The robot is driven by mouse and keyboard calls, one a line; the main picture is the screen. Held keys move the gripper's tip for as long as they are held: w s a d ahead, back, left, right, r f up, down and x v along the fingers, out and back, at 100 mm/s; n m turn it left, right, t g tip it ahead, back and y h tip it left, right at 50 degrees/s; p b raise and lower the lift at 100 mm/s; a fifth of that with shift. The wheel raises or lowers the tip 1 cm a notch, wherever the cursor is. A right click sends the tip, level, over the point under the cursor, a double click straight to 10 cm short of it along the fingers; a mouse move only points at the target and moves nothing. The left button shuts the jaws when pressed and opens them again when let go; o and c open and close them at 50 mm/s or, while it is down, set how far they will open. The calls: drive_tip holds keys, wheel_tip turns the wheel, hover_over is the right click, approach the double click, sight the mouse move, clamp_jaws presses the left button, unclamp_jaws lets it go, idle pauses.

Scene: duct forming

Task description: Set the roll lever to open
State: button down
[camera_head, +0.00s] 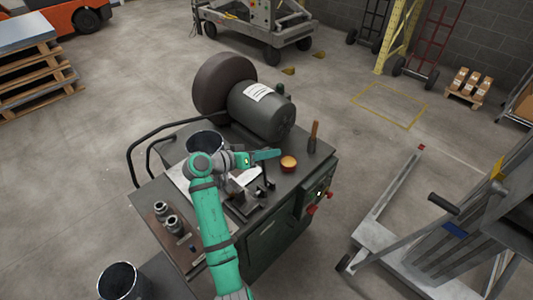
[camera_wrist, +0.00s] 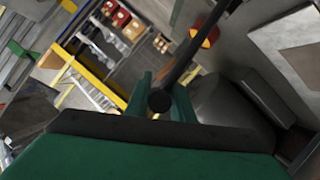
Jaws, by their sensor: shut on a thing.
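The roll lever shows in the wrist view as a dark rod (camera_wrist: 187,60) with a round black end. My gripper (camera_wrist: 163,88) has its two green fingers on either side of the rod near that end, shut on it. In the head view my gripper (camera_head: 266,155) is over the machine's top (camera_head: 300,180), pointing right. A slim dark upright piece (camera_head: 267,174) stands just below the fingers there. I cannot tell the lever's set position from these views.
A dark motor drum (camera_head: 262,112) stands behind my gripper. An orange bowl (camera_head: 288,164) and a wooden-handled tool (camera_head: 313,136) are to its right. Metal fittings (camera_head: 174,226) lie at the front left. A control panel (camera_head: 318,194) is on the machine's right side. A grey lift frame (camera_head: 385,205) stands farther right.

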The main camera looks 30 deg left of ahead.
drive_tip(key=shift+w+d+f, duration=0.1)
drive_tip(key=shift+d+f, duration=0.3)
drive_tip(key=c, duration=1.6)
unclamp_jaws()
drive_tip(key=shift+w+a, duration=0.1)
drive_tip(key=shift+a, duration=0.05)
drive_tip(key=shift+s+a+r, duration=0.35)
drive_tip(key=shift+s+r, duration=0.05)
drive_tip(key=shift+s, duration=0.1)
drive_tip(key=v, duration=0.9)
drive_tip(key=shift+s+d, duration=0.1)
drive_tip(key=shift+s, duration=0.1)
